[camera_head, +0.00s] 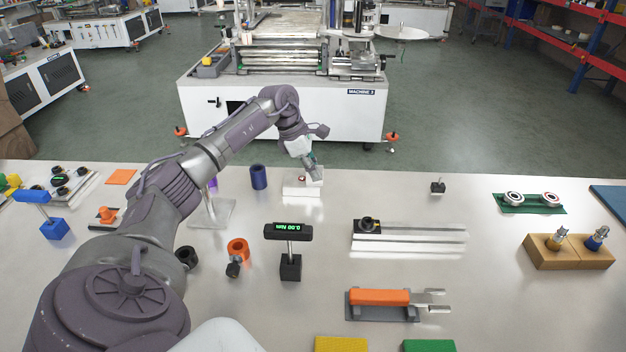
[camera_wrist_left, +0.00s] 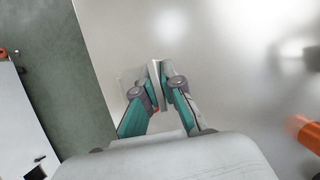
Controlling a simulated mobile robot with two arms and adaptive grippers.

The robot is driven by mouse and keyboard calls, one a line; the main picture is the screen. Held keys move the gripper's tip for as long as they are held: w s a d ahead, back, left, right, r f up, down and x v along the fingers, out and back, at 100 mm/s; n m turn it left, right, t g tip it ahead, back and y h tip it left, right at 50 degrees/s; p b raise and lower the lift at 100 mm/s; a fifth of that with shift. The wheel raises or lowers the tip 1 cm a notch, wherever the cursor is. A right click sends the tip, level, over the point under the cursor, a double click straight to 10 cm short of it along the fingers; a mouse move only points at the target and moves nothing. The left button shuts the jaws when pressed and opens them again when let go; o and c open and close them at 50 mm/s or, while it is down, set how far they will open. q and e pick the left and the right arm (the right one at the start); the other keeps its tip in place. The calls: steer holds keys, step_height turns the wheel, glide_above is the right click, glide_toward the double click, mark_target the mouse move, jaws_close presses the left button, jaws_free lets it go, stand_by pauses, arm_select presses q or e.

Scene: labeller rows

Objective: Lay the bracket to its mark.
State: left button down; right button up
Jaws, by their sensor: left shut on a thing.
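My left gripper (camera_head: 312,172) reaches over the far edge of the table, pointing down. It is shut on a pale metal piece, which I take to be the bracket (camera_head: 302,188). In the left wrist view the fingers (camera_wrist_left: 160,80) close on its thin upright plate (camera_wrist_left: 155,70), and a flat pale part shows beside it. The piece is at or close to the table top; I cannot tell whether it touches. The fingers hide part of it. I cannot make out which marking is its mark. My right gripper is not in view.
A dark blue cylinder (camera_head: 259,177) stands left of the gripper. A torque display on a post (camera_head: 289,232), an orange ring (camera_head: 238,249) and a rail fixture (camera_head: 408,230) stand nearer. An orange square (camera_head: 121,177) lies at left.

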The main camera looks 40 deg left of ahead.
arm_select(q)
steer(key=shift+s+a+f, duration=0.1)
steer(key=shift+s+a, duration=0.15)
steer(key=shift+s, duration=0.05)
stand_by(0.6)
steer(key=c, duration=1.2)
jaws_free()
steer(key=v, duration=1.2)
